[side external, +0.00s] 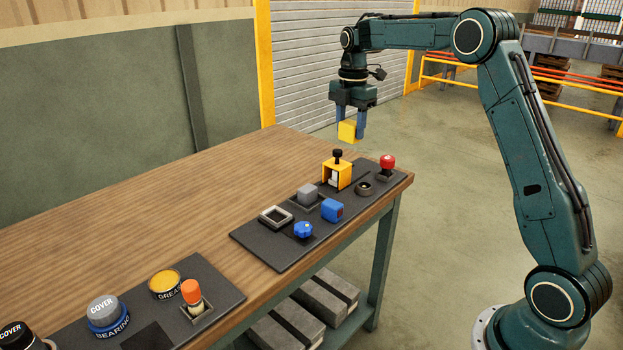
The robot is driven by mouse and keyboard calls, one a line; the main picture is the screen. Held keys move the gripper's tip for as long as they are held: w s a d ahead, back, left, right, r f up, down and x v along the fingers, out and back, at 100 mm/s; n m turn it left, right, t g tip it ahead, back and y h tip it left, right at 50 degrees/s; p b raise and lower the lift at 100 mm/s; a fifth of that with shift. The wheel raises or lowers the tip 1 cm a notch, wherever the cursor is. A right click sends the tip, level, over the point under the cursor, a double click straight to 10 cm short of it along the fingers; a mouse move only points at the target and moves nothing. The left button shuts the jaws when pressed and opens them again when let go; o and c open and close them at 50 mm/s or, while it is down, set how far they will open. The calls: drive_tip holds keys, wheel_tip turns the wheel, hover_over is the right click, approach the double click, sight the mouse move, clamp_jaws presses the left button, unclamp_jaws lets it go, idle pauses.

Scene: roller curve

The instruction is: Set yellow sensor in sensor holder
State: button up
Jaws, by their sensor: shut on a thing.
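A yellow block (347,131), which looks like the yellow sensor, is held between the fingers of my gripper (350,125). My gripper points down and is shut on it, in the air above the far right end of the table. An empty square frame (276,216) with a light rim lies on the dark plate near the table's front edge; it may be the sensor holder, but no label shows. The block is well apart from this frame, up and to its right.
The dark plate (262,246) also bears a grey block (307,194), a blue block (332,210), a blue knob (303,230), a yellow housing (344,174), a dark ring (364,188) and a red button (388,162). Another plate (226,279) carries capped parts. The table's back is clear.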

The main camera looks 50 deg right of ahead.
drive_tip(key=w+a+f, duration=0.4)
drive_tip(key=a+f, duration=0.1)
drive_tip(key=a, duration=0.4)
drive_tip(key=w+a+f, duration=0.4)
drive_tip(key=a+f, duration=0.1)
drive_tip(key=a, duration=0.4)
drive_tip(key=shift+w+a+f+n, duration=0.15)
drive_tip(key=shift+w+f+n, duration=0.15)
drive_tip(key=shift+w, duration=0.05)
drive_tip(key=shift+f, duration=0.15)
drive_tip(key=shift+f, duration=3.4)
drive_tip(key=shift+f, duration=0.4)
drive_tip(key=o, duration=1.1)
drive_tip(key=shift+c, duration=0.2)
